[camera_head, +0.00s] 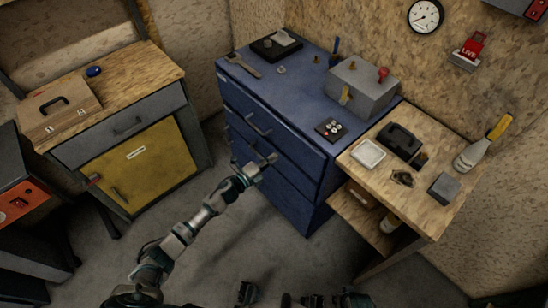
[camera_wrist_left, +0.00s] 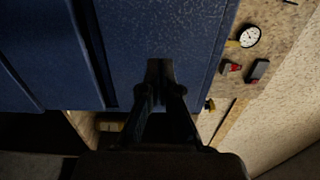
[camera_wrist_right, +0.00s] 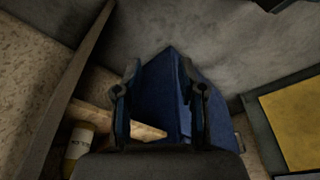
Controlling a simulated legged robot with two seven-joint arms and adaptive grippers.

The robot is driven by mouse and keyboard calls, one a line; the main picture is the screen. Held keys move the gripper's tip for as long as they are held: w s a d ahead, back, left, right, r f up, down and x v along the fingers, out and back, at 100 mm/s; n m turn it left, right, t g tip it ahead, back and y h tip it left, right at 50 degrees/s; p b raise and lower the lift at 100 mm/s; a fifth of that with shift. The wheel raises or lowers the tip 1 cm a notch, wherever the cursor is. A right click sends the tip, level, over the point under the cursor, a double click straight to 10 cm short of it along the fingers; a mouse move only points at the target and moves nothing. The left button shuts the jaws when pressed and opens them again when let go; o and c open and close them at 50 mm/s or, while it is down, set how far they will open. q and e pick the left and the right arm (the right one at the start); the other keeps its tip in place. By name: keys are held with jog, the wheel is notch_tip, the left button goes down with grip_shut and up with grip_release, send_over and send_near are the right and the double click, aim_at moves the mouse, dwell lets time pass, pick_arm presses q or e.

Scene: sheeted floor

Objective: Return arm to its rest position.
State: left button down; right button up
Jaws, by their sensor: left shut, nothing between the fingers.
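My left arm reaches in from the lower left in the head view. Its gripper (camera_head: 268,161) is in front of the blue drawer cabinet (camera_head: 275,125), close to the drawer fronts. In the left wrist view the left gripper (camera_wrist_left: 160,66) has its fingers together with nothing between them, against a blue surface. I cannot tell whether it touches the cabinet. In the right wrist view my right gripper (camera_wrist_right: 159,72) has its fingers apart and is empty. The blue cabinet (camera_wrist_right: 160,98) shows between and beyond those fingers.
A wooden bench (camera_head: 440,208) with a bottle (camera_head: 478,150) stands right of the cabinet. A grey box (camera_head: 362,88) sits on the cabinet. A workbench with a yellow door (camera_head: 140,165) and a cardboard case (camera_head: 58,110) is at left. Grey floor (camera_head: 245,225) is open between them.

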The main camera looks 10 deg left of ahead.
pick_arm(q)
jog(key=w+a+v, duration=0.1)
jog(key=v, duration=0.6)
jog(key=s+a+f+n+g+y+p, duration=0.1)
jog(key=s+a+f+n+y, duration=0.15)
jog(key=s+f+n, duration=0.35)
jog(key=s+a+f+n+g+y+p, duration=0.15)
jog(key=f+n+y, duration=0.25)
jog(key=f, duration=0.4)
jog(key=s+a+f+n+g+y+p, duration=0.1)
jog(key=s+a+f+n+y, duration=0.2)
jog(key=s+f+n, duration=0.3)
jog(key=s+d+f+n+g, duration=0.1)
jog(key=s+f+n+g, duration=0.2)
jog(key=s, duration=1)
jog(key=s+d+f+n+g+y+p, duration=0.1)
jog(key=s+f+n+g, duration=0.3)
jog(key=s+f, duration=0.6)
jog(key=s+g, duration=0.2)
jog(key=s, duration=0.1)
jog(key=shift+f+p, duration=0.3)
pick_arm(e)
jog(key=s+f, duration=0.3)
jog(key=f, duration=1)
jog(key=shift+s+f+g, duration=0.2)
jog(key=shift+s+g, duration=0.1)
jog(key=shift+s, duration=0.1)
